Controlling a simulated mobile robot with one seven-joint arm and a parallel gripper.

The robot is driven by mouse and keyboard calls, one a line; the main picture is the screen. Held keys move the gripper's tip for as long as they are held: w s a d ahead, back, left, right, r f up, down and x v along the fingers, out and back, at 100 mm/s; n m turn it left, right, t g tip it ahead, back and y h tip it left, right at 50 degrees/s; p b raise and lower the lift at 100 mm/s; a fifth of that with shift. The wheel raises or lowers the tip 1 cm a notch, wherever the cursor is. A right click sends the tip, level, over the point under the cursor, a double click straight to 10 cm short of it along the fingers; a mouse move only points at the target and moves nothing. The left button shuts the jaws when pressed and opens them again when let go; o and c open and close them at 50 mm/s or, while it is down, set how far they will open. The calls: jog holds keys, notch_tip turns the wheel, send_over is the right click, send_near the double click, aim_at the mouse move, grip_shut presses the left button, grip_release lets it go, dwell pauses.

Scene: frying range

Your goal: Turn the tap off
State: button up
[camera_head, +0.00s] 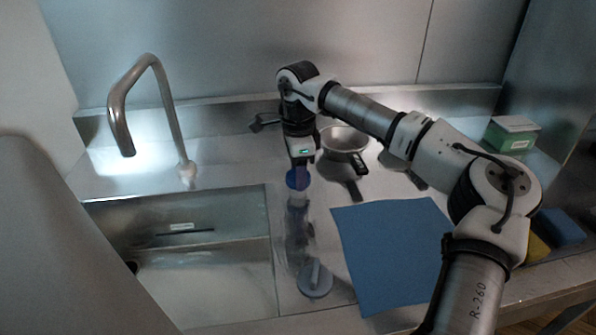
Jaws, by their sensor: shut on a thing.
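The tap (172,112) is a tall steel gooseneck at the left, its spout bent down over the sink's side. I make out no stream of water at its mouth. A grey round knob with a raised ridge (315,281) sits on the counter right of the sink; whether it belongs to the tap I cannot tell. My gripper (301,168) points down at the centre, well above and behind that knob. It is shut on a blue round thing (297,180) with a pale part below it. The jaws partly hide this thing, and its full shape is unclear.
The steel sink (258,225) is at lower left. A blue mat (392,250) lies right of the knob. A pan (343,141) stands behind my gripper. A green and white box (511,132) and blue and yellow blocks (560,228) are at the right. My arm spans the right half.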

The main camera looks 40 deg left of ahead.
jog(key=shift+w+m, duration=0.1)
jog(key=shift+m, duration=0.2)
jog(key=o, duration=1)
jog(key=shift+r, duration=0.15)
notch_tip(320, 180, up, 14)
jog(key=shift+f+b, duration=0.2)
jog(key=shift+b, duration=0.4)
